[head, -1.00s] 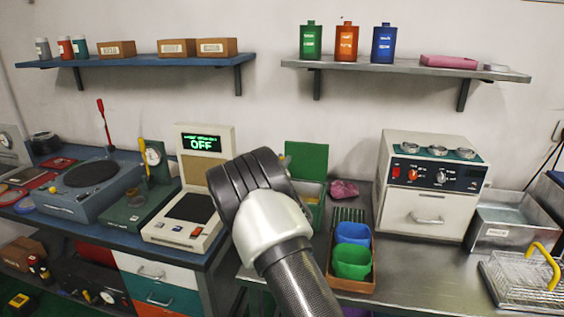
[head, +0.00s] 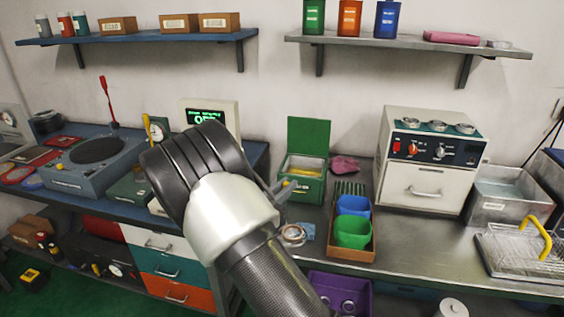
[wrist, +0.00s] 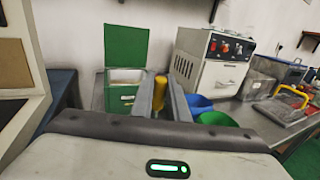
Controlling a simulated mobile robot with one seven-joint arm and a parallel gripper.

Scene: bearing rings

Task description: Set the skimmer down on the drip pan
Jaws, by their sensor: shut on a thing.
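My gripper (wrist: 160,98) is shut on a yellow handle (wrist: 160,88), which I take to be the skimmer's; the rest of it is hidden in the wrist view. In the head view my gripper (head: 282,188) shows only partly past my wrist, in front of the green box, with a bit of yellow at its tips. The drip pan is not clear to me; a wire basket with a yellow handle (head: 540,246) sits on the right of the steel bench, and I cannot tell whether a pan lies under it.
An open green box (head: 303,190) stands behind the gripper. A brown tray (head: 352,256) holds blue and green cups. A metal ring-like thing (head: 293,234) shows below the gripper. A white oven-like box (head: 425,185) and a metal tub (head: 492,207) stand right. Bare bench (head: 430,250) lies between.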

